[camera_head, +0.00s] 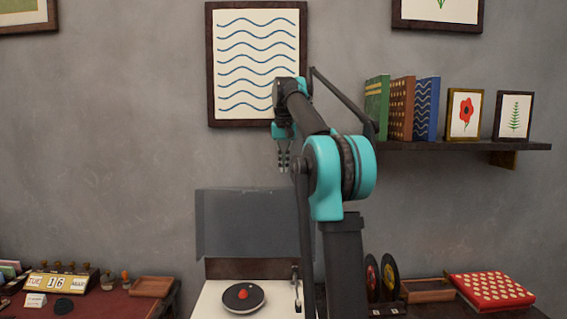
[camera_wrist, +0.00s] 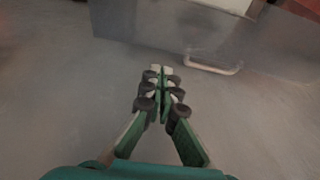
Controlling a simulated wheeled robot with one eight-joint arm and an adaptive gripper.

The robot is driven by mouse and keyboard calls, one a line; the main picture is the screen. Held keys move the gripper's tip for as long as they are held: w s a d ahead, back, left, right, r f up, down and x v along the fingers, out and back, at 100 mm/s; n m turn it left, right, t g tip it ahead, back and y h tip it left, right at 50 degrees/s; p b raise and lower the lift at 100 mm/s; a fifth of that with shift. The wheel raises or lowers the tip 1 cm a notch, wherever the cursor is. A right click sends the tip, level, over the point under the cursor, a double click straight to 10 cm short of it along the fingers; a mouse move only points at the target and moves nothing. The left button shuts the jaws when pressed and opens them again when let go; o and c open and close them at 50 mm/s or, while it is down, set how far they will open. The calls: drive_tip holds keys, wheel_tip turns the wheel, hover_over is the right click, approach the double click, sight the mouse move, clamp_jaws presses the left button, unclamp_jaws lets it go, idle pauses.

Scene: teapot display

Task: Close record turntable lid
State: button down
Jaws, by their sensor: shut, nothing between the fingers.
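The record turntable (camera_head: 215,302) has a white top with a dark record (camera_head: 243,297) and a red centre on it. Its lid (camera_head: 240,225) is a see-through grey panel standing open, upright at the back. My gripper (camera_head: 284,168) hangs fingers down above the lid's top edge, apart from it. In the wrist view my gripper (camera_wrist: 161,75) has its fingers together with nothing between them. The lid's pale handle (camera_wrist: 214,67) lies to the right of the fingertips there. My arm hides part of the turntable's right side in the head view.
A shelf (camera_head: 470,146) with books and small framed pictures is on the right wall. A red table (camera_head: 110,304) with a calendar block (camera_head: 56,282) is at left. A red patterned box (camera_head: 491,291) and a wooden tray (camera_head: 428,291) are at right.

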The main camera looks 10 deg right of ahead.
drive_tip(key=f, duration=0.4)
drive_tip(key=w+f, duration=0.1)
drive_tip(key=f, duration=0.1)
drive_tip(key=shift+d+f, duration=0.1)
drive_tip(key=shift+f, duration=0.1)
drive_tip(key=shift+s, duration=0.1)
